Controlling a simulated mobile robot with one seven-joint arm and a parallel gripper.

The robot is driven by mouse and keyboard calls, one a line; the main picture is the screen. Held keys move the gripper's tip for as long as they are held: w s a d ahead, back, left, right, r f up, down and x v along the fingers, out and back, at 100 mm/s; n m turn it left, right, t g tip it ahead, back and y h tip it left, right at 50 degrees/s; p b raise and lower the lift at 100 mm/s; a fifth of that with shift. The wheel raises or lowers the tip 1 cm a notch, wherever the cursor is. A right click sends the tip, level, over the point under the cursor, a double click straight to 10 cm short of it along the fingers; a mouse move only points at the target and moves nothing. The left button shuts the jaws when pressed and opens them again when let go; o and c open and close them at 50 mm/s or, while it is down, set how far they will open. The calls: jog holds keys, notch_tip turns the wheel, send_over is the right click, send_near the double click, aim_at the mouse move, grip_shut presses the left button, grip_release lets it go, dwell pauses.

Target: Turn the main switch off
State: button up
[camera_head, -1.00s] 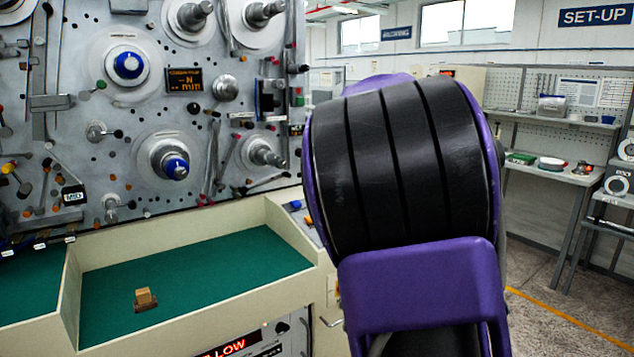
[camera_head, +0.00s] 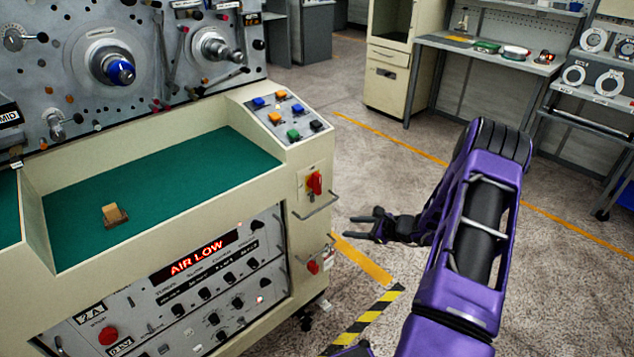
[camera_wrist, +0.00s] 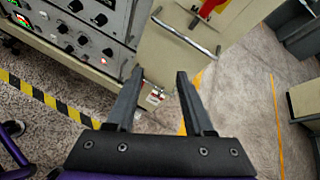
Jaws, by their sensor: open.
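A red rotary switch handle (camera_head: 314,183) stands upright on a yellow plate on the cream end panel of the machine, above a metal bar handle. In the wrist view part of the red handle (camera_wrist: 209,7) shows at the top edge, cut off. My gripper (camera_head: 358,226) is open and empty, to the right of the end panel and lower than the switch in the picture, apart from it. In the wrist view my open gripper's fingers (camera_wrist: 160,75) point toward the panel below the bar handle.
The bar handle (camera_head: 318,206) juts out just below the switch. A second red knob (camera_head: 313,267) sits lower on the panel. Colored buttons (camera_head: 284,118) are on the console above. A lit AIR LOW display (camera_head: 203,256) is on the front. Open floor lies to the right.

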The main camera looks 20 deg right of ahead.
aim_at(320, 184)
notch_tip(320, 184, up, 5)
jog(key=d+m+t, duration=0.2)
jog(key=m+t, duration=0.4)
jog(key=t, duration=0.1)
jog(key=x, duration=1.1)
jog(key=a+x, duration=0.1)
jog(key=x, duration=0.4)
jog(key=shift+w+a, duration=0.1)
jog(key=shift+w, duration=0.15)
grip_shut()
